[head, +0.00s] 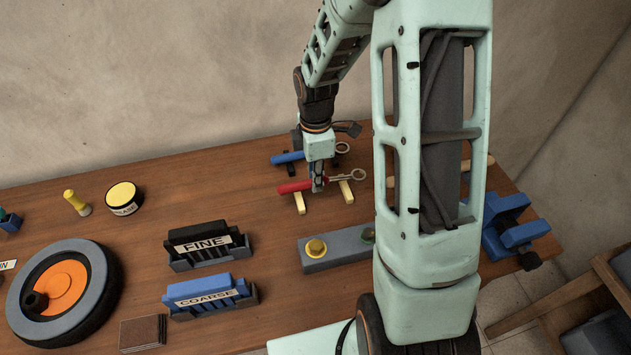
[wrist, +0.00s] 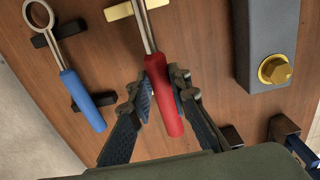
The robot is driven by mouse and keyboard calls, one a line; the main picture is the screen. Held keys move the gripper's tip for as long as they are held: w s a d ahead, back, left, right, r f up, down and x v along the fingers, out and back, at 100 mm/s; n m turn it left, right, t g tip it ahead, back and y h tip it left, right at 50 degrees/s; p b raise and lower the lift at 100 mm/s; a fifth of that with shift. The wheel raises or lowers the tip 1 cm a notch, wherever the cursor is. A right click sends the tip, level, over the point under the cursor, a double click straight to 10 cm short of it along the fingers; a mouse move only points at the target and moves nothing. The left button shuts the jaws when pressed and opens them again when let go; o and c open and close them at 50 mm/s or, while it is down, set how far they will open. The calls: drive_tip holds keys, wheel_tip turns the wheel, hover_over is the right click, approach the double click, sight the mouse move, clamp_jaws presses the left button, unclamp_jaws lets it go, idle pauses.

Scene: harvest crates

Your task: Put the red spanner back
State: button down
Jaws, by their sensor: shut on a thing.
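The red spanner has a red handle (head: 293,187) and a metal ring end that points right in the head view. My gripper (head: 317,186) is shut on its handle, which also shows between the fingers in the wrist view (wrist: 163,92). The spanner lies across a pair of cream rests (head: 346,191); one of them shows under its shaft in the wrist view (wrist: 122,10). I cannot tell whether it touches them. The far ring end is out of the wrist view.
A blue spanner (wrist: 82,95) lies beside it on black rests (wrist: 70,31). A grey block with a yellow knob (head: 316,247) stands nearer. FINE (head: 206,247) and COARSE (head: 210,297) holders, a wheel (head: 96,285) and a blue vise (head: 510,225) are also on the bench.

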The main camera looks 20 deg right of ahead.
drive_tip(key=f, duration=0.1)
drive_tip(key=w+f, duration=0.1)
drive_tip(key=shift+d+f, duration=0.15)
drive_tip(key=shift+f, duration=0.8)
drive_tip(key=shift+f, duration=0.3)
drive_tip(key=c, duration=1.8)
unclamp_jaws()
drive_tip(key=shift+r, duration=0.1)
